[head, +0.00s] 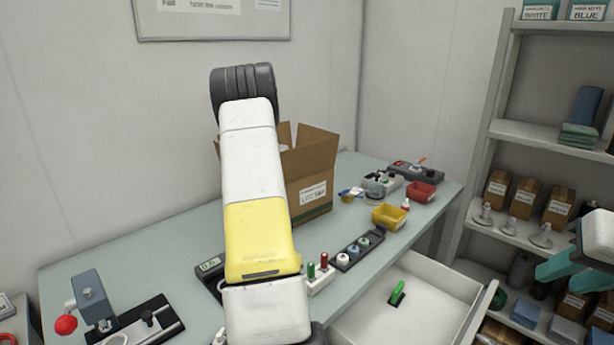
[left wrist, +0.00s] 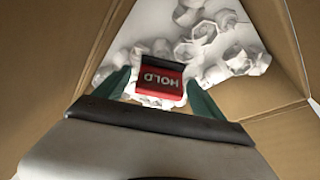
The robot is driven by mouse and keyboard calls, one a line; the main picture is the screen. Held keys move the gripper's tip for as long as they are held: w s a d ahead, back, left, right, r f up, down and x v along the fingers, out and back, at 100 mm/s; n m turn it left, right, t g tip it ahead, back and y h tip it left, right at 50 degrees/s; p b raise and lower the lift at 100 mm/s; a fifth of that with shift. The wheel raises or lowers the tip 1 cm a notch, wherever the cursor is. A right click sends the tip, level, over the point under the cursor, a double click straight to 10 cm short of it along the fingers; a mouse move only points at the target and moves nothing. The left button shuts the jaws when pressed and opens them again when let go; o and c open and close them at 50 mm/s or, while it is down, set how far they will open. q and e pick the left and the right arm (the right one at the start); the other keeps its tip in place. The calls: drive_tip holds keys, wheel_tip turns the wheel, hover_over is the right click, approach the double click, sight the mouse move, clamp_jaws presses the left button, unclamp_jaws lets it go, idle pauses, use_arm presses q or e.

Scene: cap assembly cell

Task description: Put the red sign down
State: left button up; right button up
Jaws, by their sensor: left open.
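The red sign (left wrist: 160,82) has a dark edge and the word HOLD upside down. In the left wrist view it is inside the open cardboard box, over white crumpled packing. My left gripper (left wrist: 161,92) has its green fingers apart, one on each side of the sign; I cannot tell if either touches it. In the head view my left arm reaches over the cardboard box (head: 318,160), and the left gripper and the sign are hidden. My right gripper (head: 556,266) is at the right edge, partly cut off; its jaw gap cannot be made out.
An open drawer (head: 440,318) with a green item (head: 397,294) juts out at the front. A yellow bin (head: 388,217) and a red bin (head: 421,191) stand on the bench. A red-knobbed press (head: 92,300) is at left. Shelves (head: 540,135) stand at right.

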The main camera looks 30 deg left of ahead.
use_arm(q)
drive_tip(key=v, duration=1.2)
drive_tip(key=shift+r, duration=0.1)
drive_tip(key=shift+d, duration=0.1)
